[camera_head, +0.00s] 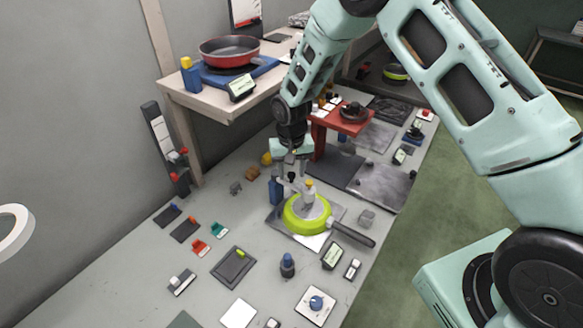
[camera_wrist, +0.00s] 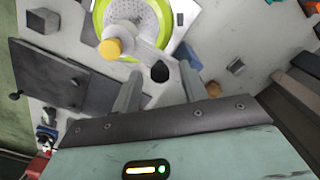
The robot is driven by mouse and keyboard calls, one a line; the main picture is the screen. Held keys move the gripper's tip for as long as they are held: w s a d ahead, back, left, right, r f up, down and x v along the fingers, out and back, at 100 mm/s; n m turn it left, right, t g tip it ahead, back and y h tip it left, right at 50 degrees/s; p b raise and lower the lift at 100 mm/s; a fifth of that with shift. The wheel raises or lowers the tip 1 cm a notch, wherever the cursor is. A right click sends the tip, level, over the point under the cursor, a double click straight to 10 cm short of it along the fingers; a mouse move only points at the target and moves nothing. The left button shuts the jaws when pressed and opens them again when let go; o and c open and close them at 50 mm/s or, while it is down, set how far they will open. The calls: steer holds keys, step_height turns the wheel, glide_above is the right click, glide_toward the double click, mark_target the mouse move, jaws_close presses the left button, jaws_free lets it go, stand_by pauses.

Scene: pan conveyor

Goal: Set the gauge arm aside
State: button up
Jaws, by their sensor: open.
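The lime-green pan (camera_head: 297,222) sits on a dark plate, its black handle pointing to the lower right. A grey gauge arm (camera_wrist: 146,56) reaches from a blue post (camera_head: 275,190) over the pan's pale, perforated disc (camera_wrist: 133,15). A yellow knob (camera_head: 309,184) tops its outer end, and this knob also shows in the wrist view (camera_wrist: 111,47). A black knob (camera_wrist: 160,72) stands on the arm near the post. My gripper (camera_head: 290,172) is above that end, open, with its fingers on either side of the black knob. Whether they touch it is unclear.
A wooden shelf (camera_head: 214,102) at the back holds a red pan (camera_head: 229,50) on a blue base. A red stand (camera_head: 341,121) is to the right of my gripper. Small blocks lie around the plate, and a blue-topped knob (camera_head: 287,265) stands in front.

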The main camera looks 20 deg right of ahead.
steer(key=shift+c, duration=0.3)
jaws_close()
steer(key=shift+w+d, duration=0.1)
steer(key=shift+w+d+n+b, duration=0.35)
steer(key=shift+w+n+b, duration=0.55)
steer(key=shift+n, duration=1.05)
steer(key=shift+w+d+n+b, duration=0.4)
steer(key=shift+w+n+b, duration=0.45)
steer(key=shift+n, duration=1.05)
steer(key=shift+w+d+n+b, duration=0.35)
steer(key=shift+w+n+b, duration=0.55)
steer(key=shift+n, duration=1.05)
steer(key=shift+s, duration=0.1)
